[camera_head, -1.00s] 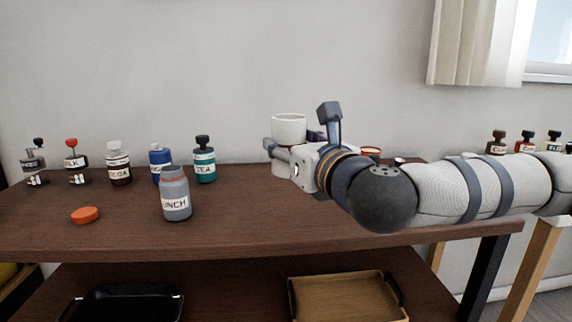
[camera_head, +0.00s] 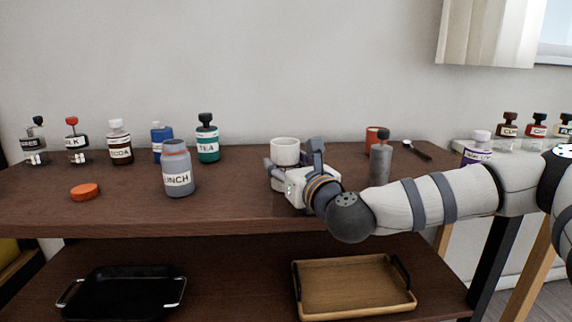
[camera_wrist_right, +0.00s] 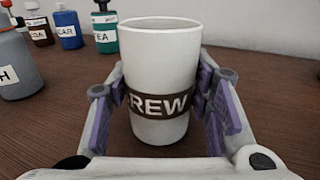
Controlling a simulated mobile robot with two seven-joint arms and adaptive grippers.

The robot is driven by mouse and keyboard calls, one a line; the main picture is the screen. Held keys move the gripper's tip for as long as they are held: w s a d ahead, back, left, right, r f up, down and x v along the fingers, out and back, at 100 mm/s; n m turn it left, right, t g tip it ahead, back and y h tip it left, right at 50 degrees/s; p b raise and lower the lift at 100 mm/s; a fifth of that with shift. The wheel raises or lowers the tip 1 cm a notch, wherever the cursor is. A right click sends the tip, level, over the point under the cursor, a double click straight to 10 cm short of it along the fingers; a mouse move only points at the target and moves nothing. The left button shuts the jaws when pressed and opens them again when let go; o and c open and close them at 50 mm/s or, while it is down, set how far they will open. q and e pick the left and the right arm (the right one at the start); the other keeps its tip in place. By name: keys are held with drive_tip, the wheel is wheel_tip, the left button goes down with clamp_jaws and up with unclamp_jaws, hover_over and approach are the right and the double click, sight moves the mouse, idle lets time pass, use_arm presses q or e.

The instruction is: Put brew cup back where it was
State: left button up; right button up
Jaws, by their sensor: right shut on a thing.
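The brew cup (camera_head: 285,150) is white and upright, with a dark band lettered "REW" in the right wrist view (camera_wrist_right: 160,60). My right gripper (camera_head: 285,177) is shut on the brew cup, with its purple-padded fingers on either side of the cup's band, as the right wrist view (camera_wrist_right: 163,105) shows. The cup stands low at the dark wooden top shelf (camera_head: 235,205); whether its base touches the wood is hard to tell. The gripper hides the cup's lower part in the head view. My left gripper is not in view.
A grey LUNCH bottle (camera_head: 177,168) stands left of the cup, near an orange lid (camera_head: 85,192). Several labelled bottles, including TEA (camera_head: 207,140), line the back left. A grey bottle (camera_head: 380,165), an orange-red cup (camera_head: 374,138) and a dark spoon (camera_head: 418,150) are at right.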

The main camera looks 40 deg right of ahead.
drive_tip(key=o, duration=1.2)
drive_tip(key=shift+r, duration=0.1)
drive_tip(key=shift+s+r+p, duration=0.15)
drive_tip(key=shift+s+p, duration=0.05)
drive_tip(key=shift+p, duration=0.15)
drive_tip(key=v, duration=0.8)
drive_tip(key=shift+s+a, duration=0.15)
drive_tip(key=shift+s, duration=0.1)
drive_tip(key=s+p, duration=0.1)
drive_tip(key=p, duration=0.1)
drive_tip(key=s+p, duration=0.1)
drive_tip(key=p, duration=0.1)
drive_tip(key=shift+a+r, duration=0.2)
drive_tip(key=shift+r, duration=0.2)
drive_tip(key=shift+s+a+f+p, duration=0.2)
drive_tip(key=shift+s+p, duration=0.25)
drive_tip(key=shift+p, duration=0.3)
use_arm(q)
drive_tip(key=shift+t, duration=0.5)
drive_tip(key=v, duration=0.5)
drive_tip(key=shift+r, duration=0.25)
use_arm(e)
drive_tip(key=shift+f, duration=0.25)
